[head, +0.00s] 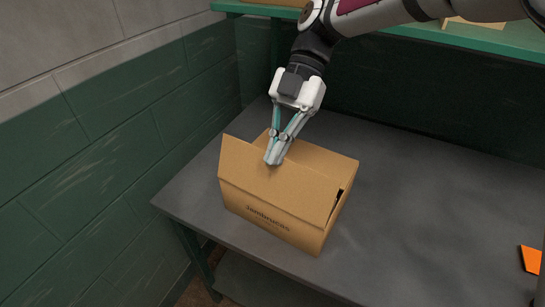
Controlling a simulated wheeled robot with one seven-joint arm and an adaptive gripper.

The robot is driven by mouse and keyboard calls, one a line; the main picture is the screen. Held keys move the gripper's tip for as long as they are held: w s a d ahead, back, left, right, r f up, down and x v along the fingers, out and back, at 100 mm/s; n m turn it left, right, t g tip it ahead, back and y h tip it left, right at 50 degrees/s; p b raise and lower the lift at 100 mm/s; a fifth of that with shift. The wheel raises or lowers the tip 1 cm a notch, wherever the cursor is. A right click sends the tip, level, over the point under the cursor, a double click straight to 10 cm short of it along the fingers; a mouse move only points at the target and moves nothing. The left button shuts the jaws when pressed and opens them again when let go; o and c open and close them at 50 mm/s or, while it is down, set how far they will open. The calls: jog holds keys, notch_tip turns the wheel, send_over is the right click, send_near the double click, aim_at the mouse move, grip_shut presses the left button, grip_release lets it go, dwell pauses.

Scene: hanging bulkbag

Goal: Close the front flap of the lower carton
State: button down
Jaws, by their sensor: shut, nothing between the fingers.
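The lower carton (270,222) is a brown cardboard box with dark print, standing on a grey table. Its front flap (262,179) is raised from the front edge and stands tilted, its left corner sticking out past the box. Another top panel (325,161) lies behind it, and a dark gap shows at the right end. My gripper (273,157) points down with its fingers shut and empty. The fingertips overlap the upper edge of the front flap; I cannot tell whether they touch it.
The grey table (420,225) is clear to the right of the carton, except for an orange item (531,260) at the far right. A green shelf (480,41) with cartons runs above at the back. A green and grey block wall (100,150) stands on the left.

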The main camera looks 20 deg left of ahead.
jog(key=shift+w+d+f+b, duration=0.1)
jog(key=shift+w+f+b, duration=0.15)
jog(key=shift+w+b, duration=0.35)
jog(key=shift+w+d+f+b, duration=0.1)
jog(key=shift+w+f+b, duration=0.1)
jog(key=shift+w+b, duration=0.4)
jog(key=shift+w, duration=0.15)
